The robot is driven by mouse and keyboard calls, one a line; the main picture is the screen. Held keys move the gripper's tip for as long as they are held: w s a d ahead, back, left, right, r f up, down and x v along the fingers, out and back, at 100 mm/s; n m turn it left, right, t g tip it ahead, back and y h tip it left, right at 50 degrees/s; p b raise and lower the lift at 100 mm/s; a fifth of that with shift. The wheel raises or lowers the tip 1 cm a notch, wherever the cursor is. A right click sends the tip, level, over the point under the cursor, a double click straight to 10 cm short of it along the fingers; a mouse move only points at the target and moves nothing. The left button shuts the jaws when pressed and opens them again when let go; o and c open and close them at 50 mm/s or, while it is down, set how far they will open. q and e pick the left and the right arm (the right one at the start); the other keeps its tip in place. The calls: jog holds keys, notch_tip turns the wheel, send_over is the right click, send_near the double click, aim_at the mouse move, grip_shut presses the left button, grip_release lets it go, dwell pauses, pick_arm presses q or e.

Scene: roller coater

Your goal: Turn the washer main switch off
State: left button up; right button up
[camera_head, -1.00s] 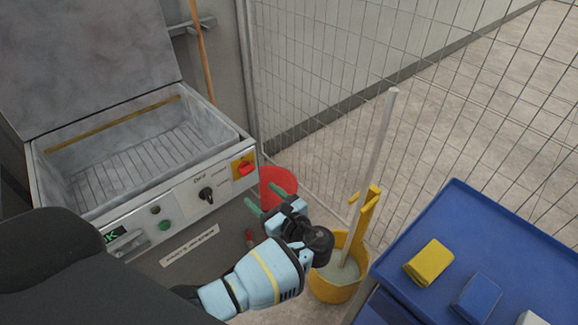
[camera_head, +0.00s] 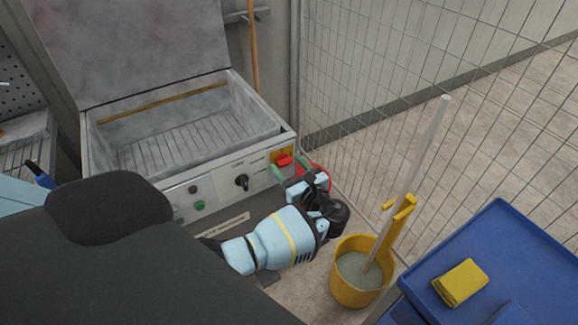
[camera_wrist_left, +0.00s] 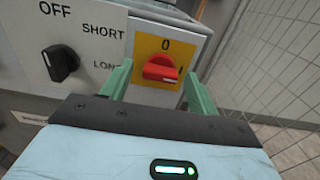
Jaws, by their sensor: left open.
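The washer (camera_head: 190,195) stands at the left with its lid up. Its main switch is a red rotary handle (camera_head: 284,160) on a yellow plate at the right end of the front panel. In the left wrist view the red handle (camera_wrist_left: 160,70) lies roughly crosswise, with a "0" above it and a mark at its right. My left gripper (camera_head: 290,168) is open in front of the switch. In the left wrist view its green fingers (camera_wrist_left: 159,78) are on either side of the handle; I cannot tell whether they touch it. My right gripper is not in view.
A black OFF/SHORT/LONG knob (camera_wrist_left: 62,64) sits left of the switch. A yellow bucket (camera_head: 345,290) and a blue cart (camera_head: 500,235) with a yellow cloth (camera_head: 460,283) stand at the right.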

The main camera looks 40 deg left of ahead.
pick_arm(q)
jog(key=shift+w+a, duration=0.1)
jog(key=shift+a, duration=0.05)
jog(key=shift+c, duration=0.4)
jog(key=c, duration=0.9)
